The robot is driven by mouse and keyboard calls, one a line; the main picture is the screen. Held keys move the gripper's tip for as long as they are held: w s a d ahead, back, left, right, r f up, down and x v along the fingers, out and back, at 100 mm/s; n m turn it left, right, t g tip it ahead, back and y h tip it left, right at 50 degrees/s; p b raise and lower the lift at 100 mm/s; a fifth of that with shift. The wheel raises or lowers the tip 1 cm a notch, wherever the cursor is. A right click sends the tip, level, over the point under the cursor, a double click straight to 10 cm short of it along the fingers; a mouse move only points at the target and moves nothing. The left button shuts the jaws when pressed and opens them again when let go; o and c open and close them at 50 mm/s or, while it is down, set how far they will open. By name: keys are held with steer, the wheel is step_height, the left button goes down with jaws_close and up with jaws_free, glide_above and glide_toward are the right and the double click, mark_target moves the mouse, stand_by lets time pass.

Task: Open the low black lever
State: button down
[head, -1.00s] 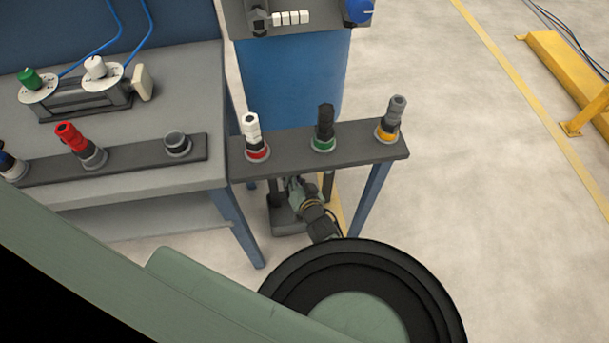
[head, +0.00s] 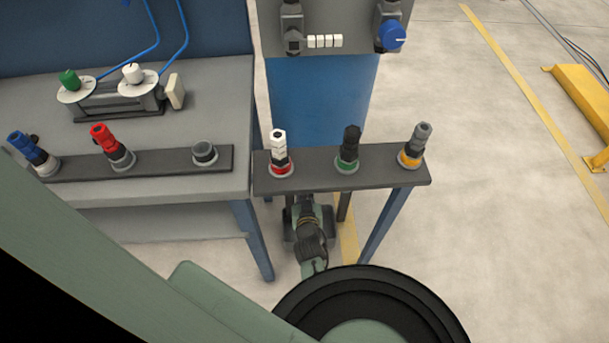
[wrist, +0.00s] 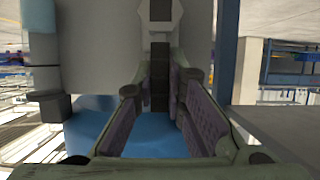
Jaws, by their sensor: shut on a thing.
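The low black lever (wrist: 160,75) shows in the wrist view as a dark upright strip below a pale fitting, in front of a grey panel. My gripper (wrist: 161,92) has its two purple-padded fingers on either side of it, shut on it. In the head view my gripper (head: 305,208) is low, beneath the small dark rack table, and partly covered by its top. The lever itself is hidden in the head view.
The rack table (head: 390,178) carries white, black and grey pipe pieces. To its left a workbench (head: 215,85) holds red and blue pieces. A blue cabinet (head: 320,105) stands behind, with a blue knob (head: 392,35) above.

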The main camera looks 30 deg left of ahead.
stand_by(0.3)
steer(key=c, duration=1.6)
jaws_free()
step_height(320, 180, up, 10)
